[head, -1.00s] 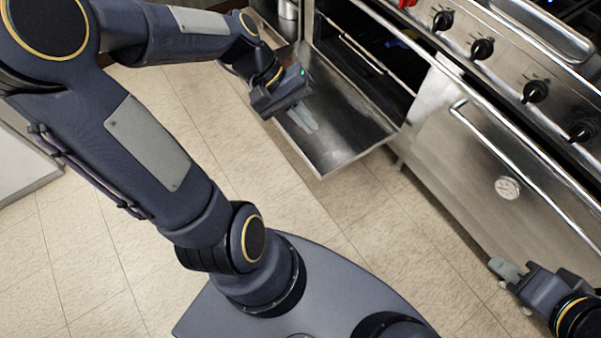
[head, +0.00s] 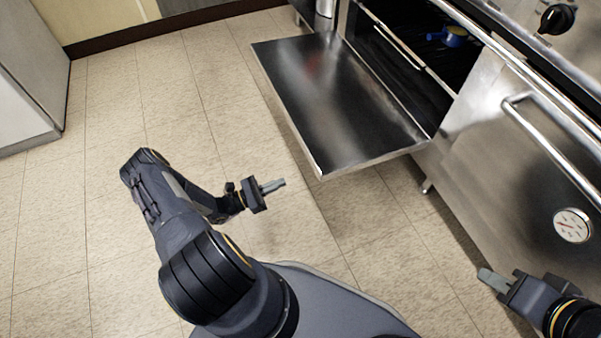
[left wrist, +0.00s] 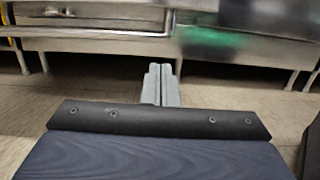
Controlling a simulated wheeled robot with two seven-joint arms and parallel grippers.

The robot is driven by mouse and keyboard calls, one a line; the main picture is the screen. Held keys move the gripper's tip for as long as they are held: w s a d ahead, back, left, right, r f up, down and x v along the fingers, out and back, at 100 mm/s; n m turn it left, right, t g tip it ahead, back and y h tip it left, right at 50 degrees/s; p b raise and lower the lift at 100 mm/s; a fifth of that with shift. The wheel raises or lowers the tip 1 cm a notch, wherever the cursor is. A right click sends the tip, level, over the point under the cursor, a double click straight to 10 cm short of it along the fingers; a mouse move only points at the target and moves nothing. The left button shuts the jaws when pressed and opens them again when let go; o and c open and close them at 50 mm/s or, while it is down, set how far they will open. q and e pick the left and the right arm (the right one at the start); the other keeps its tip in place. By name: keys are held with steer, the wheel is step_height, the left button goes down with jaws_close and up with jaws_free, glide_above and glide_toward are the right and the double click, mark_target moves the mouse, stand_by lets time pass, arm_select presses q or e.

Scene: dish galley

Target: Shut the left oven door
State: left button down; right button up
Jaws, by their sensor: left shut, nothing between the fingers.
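The left oven door (head: 335,105) hangs open, folded down about level, with its inner steel face up in the head view. Its oven cavity (head: 405,60) is dark and open behind it. My left gripper (head: 272,186) is shut and empty, in front of the door's outer edge and apart from it in the picture, seemingly lower than the panel. Its closed fingers also show in the left wrist view (left wrist: 160,85), pointing toward blurred steel fronts. My right gripper (head: 494,281) is at the lower right, its fingers looking together and empty, before the right oven.
The right oven door (head: 500,165) is shut, with a bar handle (head: 550,145) and a round dial (head: 572,225). Tiled floor (head: 120,190) is clear at left. A white cabinet (head: 25,100) stands far left.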

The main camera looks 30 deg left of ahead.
arm_select(q)
steer(key=w+d+r+b, duration=0.2)
steer(key=w+d+r, duration=0.3)
steer(key=w+d, duration=0.1)
steer(key=shift+w+d+r, duration=0.2)
steer(key=shift+w+d, duration=0.1)
steer(key=shift+w, duration=0.5)
